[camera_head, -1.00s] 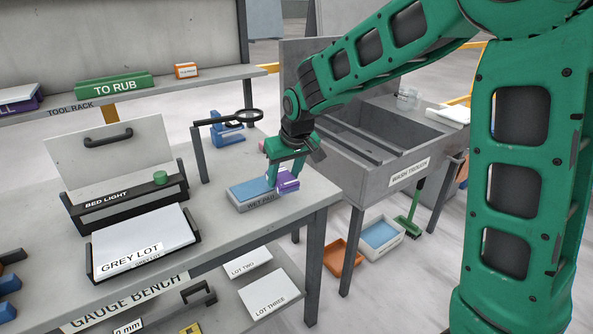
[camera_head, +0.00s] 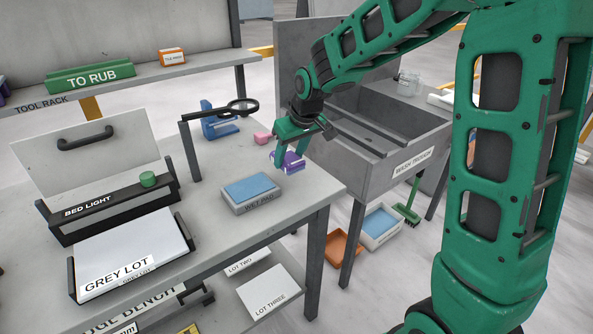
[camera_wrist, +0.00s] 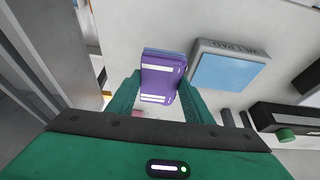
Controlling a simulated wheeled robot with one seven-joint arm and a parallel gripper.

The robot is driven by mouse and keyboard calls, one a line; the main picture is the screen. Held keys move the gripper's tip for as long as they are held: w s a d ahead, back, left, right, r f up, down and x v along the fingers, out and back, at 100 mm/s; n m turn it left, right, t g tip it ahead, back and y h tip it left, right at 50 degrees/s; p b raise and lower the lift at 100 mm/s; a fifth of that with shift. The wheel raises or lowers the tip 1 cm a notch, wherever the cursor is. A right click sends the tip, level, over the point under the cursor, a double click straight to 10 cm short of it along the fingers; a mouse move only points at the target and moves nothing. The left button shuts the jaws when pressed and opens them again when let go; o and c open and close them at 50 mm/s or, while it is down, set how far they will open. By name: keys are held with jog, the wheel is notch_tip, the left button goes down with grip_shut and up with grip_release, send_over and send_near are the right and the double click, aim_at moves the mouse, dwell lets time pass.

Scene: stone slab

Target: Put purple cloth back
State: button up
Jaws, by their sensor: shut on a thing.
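The purple cloth (camera_head: 291,161) shows as a small folded block with pale label strips. It also fills the middle of the wrist view (camera_wrist: 160,80). My gripper (camera_head: 288,158) is shut on it, with one green finger on each side. The cloth is behind and to the right of the wet pad, near the bench's right edge; I cannot tell whether it touches the bench top. The wet pad (camera_head: 246,206) is a grey block with a blue top, and it shows beside the cloth in the wrist view (camera_wrist: 256,45).
A pink block (camera_head: 262,137) and a magnifier on a stand (camera_head: 241,106) are behind the pad. The tool rack (camera_head: 135,90) runs along the back left, bearing a green "TO RUB" block (camera_head: 92,77) and an orange box (camera_head: 172,57). The brush trough (camera_head: 400,165) stands to the right.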

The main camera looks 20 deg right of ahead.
aim_at(299, 156)
jog(key=d, duration=0.1)
jog(key=d+f, duration=0.1)
jog(key=shift+d+f, duration=0.3)
jog(key=shift+f, duration=2)
jog(key=o, duration=1)
jog(key=shift+f, duration=0.1)
jog(key=v, duration=1.2)
